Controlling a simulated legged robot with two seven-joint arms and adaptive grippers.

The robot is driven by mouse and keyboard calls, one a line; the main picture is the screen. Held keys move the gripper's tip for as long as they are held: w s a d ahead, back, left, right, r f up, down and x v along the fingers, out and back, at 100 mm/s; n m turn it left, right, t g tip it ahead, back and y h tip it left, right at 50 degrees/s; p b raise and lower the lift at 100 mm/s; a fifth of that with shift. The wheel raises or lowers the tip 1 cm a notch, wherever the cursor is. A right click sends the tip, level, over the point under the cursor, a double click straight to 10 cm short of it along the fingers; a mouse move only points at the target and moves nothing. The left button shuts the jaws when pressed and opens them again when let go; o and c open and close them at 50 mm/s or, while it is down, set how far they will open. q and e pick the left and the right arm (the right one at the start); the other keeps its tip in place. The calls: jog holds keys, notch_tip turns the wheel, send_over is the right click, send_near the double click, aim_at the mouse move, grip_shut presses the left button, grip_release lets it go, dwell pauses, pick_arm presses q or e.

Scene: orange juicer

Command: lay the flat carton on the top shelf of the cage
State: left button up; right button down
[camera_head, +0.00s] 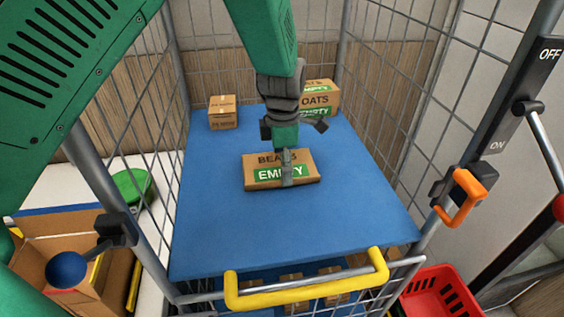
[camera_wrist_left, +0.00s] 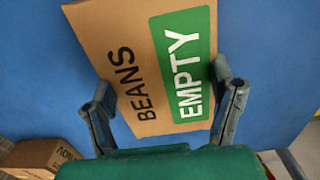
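The flat brown carton (camera_head: 262,178), printed BEANS with a green EMPTY label, is over the middle of the cage's blue top shelf (camera_head: 215,225). Whether it rests fully on the shelf is unclear. My left gripper (camera_head: 287,168) reaches down from above onto it, one finger crossing the label. In the left wrist view the carton (camera_wrist_left: 150,75) lies between the two spread fingers of the gripper (camera_wrist_left: 163,80), a fingertip at each side edge. I cannot tell whether they press on it. My right gripper is not in view.
At the back of the shelf stand a small brown box (camera_head: 222,113) and an OATS carton (camera_head: 322,98). Mesh walls flank the shelf. A yellow handle (camera_head: 305,287) crosses the front. An orange latch (camera_head: 463,195) and a red basket (camera_head: 440,295) are at right. The shelf front is clear.

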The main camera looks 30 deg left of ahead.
pick_arm(q)
jog(key=shift+o, duration=0.4)
jog(key=shift+w+d+r, duration=0.1)
jog(key=shift+d+r, duration=0.05)
jog(key=shift+d, duration=0.55)
jog(key=shift+a+r, duration=0.3)
jog(key=shift+r, duration=0.05)
jog(key=r, duration=0.3)
jog(key=a+r+b, duration=0.1)
jog(key=r, duration=0.2)
jog(key=shift+a+r, duration=0.2)
jog(key=shift+r, duration=0.05)
jog(key=shift+d+r+b, duration=0.15)
jog(key=shift+r+b, duration=0.25)
jog(key=shift+r, duration=1.8)
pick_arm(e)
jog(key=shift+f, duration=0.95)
